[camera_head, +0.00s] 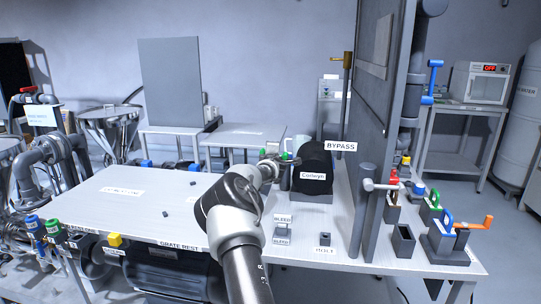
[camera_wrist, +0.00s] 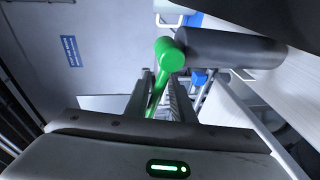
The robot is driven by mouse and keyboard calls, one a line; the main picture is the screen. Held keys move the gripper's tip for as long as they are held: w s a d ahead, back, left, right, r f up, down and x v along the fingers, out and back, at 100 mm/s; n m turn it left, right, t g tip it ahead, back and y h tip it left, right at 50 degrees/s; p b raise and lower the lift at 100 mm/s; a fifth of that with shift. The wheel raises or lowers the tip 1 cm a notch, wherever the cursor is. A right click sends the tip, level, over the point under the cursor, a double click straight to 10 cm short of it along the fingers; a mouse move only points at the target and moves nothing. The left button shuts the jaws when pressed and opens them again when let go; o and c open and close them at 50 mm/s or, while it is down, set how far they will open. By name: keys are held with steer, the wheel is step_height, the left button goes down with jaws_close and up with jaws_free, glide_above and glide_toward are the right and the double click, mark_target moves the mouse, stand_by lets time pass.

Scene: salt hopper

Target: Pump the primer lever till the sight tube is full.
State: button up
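In the wrist view a green lever with a round knob (camera_wrist: 170,54) and a thin green rod stands ahead of my gripper (camera_wrist: 165,92). The fingers are apart, and the rod shows in the gap between them, nearer the left finger. I cannot tell whether it touches a finger. In the head view my gripper (camera_head: 279,163) is small and partly hidden, beside the black cylinder labelled "Conveyor" (camera_head: 313,160). A small green part (camera_head: 285,155) shows there. I cannot make out a sight tube or its level in either view.
A dark cylinder (camera_wrist: 230,48) lies beside the green knob. A tall grey panel (camera_head: 378,75) rises on the right, near a BYPASS sign (camera_head: 341,146). The pale table top (camera_head: 125,205) on the left is mostly clear. Coloured handles (camera_head: 440,220) stand at the right front.

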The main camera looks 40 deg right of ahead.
steer(key=shift+o, duration=0.5)
steer(key=shift+f, duration=0.2)
steer(key=shift+a, duration=0.15)
steer(key=v, duration=1.7)
steer(key=shift+r+p, duration=0.25)
steer(key=shift+p, duration=0.1)
steer(key=shift+s, duration=0.15)
